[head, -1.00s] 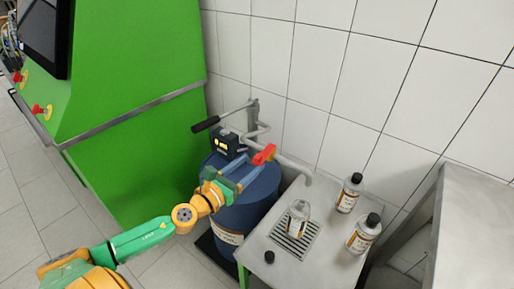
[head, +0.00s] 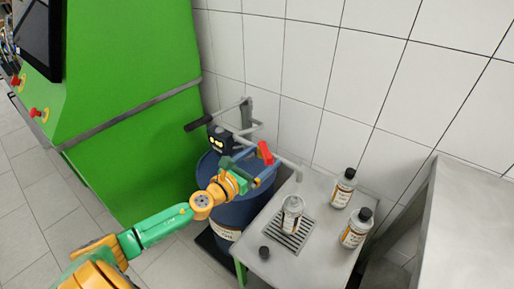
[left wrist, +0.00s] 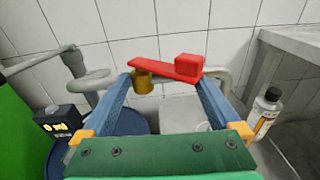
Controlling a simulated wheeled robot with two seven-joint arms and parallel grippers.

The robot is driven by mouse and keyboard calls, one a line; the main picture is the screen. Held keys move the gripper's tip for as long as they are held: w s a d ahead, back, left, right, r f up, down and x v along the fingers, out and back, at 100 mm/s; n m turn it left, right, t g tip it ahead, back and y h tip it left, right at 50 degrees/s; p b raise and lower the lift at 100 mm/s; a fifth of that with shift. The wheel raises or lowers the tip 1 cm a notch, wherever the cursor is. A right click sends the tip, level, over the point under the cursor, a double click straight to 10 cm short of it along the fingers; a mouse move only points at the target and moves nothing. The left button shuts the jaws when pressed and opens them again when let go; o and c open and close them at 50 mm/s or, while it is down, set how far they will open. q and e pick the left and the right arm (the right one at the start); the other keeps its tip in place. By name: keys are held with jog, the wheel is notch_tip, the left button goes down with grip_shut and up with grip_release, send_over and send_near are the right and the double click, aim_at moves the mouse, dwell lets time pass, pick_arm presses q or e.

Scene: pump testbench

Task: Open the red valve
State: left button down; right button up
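The red valve (head: 265,153) is a flat lever on the pipe above the blue drum. In the left wrist view the red lever (left wrist: 165,67) lies crosswise at the fingertips, with a block at its right end and a brass stem (left wrist: 142,83) below its left end. My left gripper (head: 257,164) is open at the lever. In the left wrist view its two blue fingers (left wrist: 166,84) are spread, with the brass stem between them near the left fingertip. Whether either finger touches the lever cannot be told. My right gripper is in neither view.
A steel table (head: 330,245) stands right of the drum (head: 232,208). An uncapped bottle (head: 292,215) stands on its drain grate under the spout. Two capped bottles (head: 343,188) (head: 356,230) and a loose black cap (head: 264,253) are also there. A pump handle (head: 198,124) rises behind the drum.

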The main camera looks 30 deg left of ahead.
pick_arm(q)
jog(key=shift+c, duration=1.8)
grip_release()
jog(key=shift+n+t+y, duration=0.4)
jog(key=shift+t, duration=0.2)
jog(key=r, duration=0.1)
jog(key=a+r, duration=0.2)
jog(key=shift+w+r, duration=0.3)
jog(key=shift+w, duration=0.1)
jog(key=c, duration=0.3)
jog(key=shift+s+d+f+m+g+h, duration=0.15)
jog(key=shift+s+d+f+g+h, duration=0.1)
jog(key=shift+d+f, duration=0.3)
jog(key=shift+s+d+f+m+g+h, duration=0.15)
jog(key=shift+d+f+g+h, duration=0.15)
jog(key=shift+f, duration=0.4)
jog(key=shift+c, duration=0.5)
jog(key=s+d+p, duration=0.2)
jog(key=s+d, duration=0.3)
jog(key=s, duration=0.1)
jog(key=shift+d+f, duration=0.3)
jog(key=shift+f, duration=0.1)
jog(key=shift+s+p, duration=0.1)
jog(key=shift+p, duration=0.2)
jog(key=shift+f, duration=0.1)
